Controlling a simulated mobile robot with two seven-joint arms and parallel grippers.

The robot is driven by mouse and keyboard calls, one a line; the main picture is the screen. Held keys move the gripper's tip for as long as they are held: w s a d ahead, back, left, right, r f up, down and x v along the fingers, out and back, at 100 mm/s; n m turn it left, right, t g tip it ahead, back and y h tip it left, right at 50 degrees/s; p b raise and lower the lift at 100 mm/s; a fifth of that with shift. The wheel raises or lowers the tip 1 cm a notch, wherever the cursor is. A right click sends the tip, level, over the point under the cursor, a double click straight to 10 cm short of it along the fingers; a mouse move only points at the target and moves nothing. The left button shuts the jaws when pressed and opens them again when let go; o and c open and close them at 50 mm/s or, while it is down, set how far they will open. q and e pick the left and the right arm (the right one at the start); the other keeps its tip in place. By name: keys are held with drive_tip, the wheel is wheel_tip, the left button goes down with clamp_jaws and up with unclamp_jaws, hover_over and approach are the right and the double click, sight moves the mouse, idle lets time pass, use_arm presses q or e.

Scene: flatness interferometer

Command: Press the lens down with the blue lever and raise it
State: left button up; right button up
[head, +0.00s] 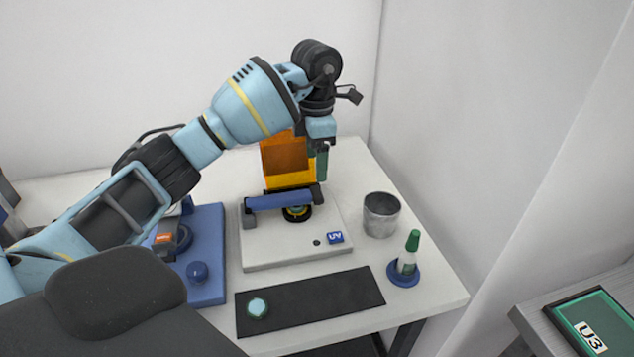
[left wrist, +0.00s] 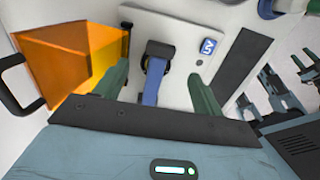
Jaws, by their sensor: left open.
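The blue lever (head: 280,201) lies roughly level across the back of the pale UV base (head: 275,256). A dark round part with a yellow ring (head: 296,214) sits just under the lever; I cannot tell how much of the lens shows there. My left gripper (head: 320,165) is above the right end of the lever. In the left wrist view the lever (left wrist: 152,88) lies between the two spread green fingers (left wrist: 160,88), with gaps on both sides. The fingers are open and hold nothing.
An orange shield (head: 285,155) stands behind the lever, close to my left gripper. A metal cup (head: 381,215) and a green-capped bottle (head: 407,262) in a blue holder stand to the right. A black mat (head: 325,300) with a teal disc (head: 257,308) lies in front. A blue unit (head: 208,240) is left.

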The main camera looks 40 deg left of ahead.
sight(317, 191)
use_arm(q)
drive_tip(key=shift+s+f, duration=0.1)
drive_tip(key=shift+f, duration=0.15)
wheel_tip(317, 191, down, 6)
drive_tip(key=shift+r, duration=0.1)
drive_tip(key=shift+f, duration=0.7)
use_arm(e)
drive_tip(key=shift+w+r, duration=0.3)
drive_tip(key=shift+w, duration=0.05)
use_arm(q)
drive_tip(key=shift+c, duration=0.4)
